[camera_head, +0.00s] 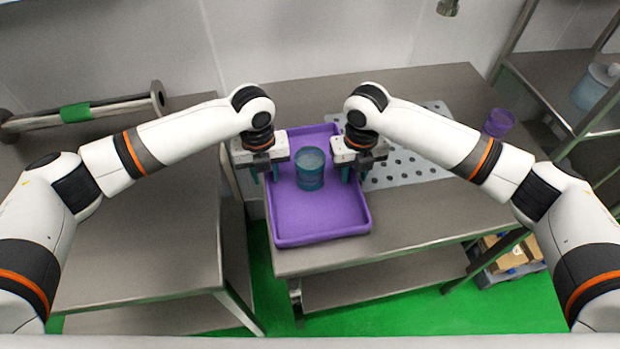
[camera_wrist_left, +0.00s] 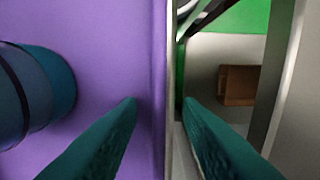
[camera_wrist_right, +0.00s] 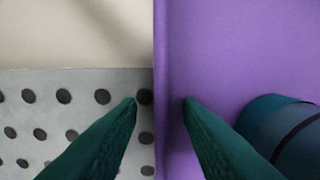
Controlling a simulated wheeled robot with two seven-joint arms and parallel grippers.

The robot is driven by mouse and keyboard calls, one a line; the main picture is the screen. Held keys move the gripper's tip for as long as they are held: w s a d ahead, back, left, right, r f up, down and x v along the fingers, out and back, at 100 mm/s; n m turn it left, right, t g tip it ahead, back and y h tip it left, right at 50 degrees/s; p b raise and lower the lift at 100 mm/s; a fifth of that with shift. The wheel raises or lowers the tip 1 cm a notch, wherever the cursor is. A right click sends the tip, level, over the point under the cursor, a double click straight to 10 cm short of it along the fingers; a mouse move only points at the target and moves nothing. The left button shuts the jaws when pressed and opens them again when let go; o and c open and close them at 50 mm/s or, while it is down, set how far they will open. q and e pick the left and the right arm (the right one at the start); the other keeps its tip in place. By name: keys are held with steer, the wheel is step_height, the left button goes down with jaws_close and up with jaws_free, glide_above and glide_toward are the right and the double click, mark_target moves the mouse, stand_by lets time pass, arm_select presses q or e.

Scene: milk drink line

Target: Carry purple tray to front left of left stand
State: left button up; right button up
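The purple tray (camera_head: 318,222) lies at the left end of the right steel table (camera_head: 425,215), with a teal cup (camera_head: 310,170) standing in it. My left gripper (camera_head: 263,174) is at the tray's left wall. In the left wrist view its fingers (camera_wrist_left: 160,102) are apart, one on each side of the tray wall (camera_wrist_left: 158,60). My right gripper (camera_head: 353,174) is at the right wall. In the right wrist view its fingers (camera_wrist_right: 160,102) also stand apart on either side of the wall (camera_wrist_right: 162,50).
A perforated plate (camera_head: 410,165) lies right of the tray. A purple cup (camera_head: 498,122) stands near the table's right edge. A roller bar with a green band (camera_head: 76,112) lies at the back of the left table. A shelf rack (camera_head: 555,80) stands at the right.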

arm_select(q)
jaws_close()
arm_select(e)
jaws_close()
arm_select(q)
steer(key=shift+r, duration=0.2)
arm_select(e)
steer(key=shift+r, duration=0.2)
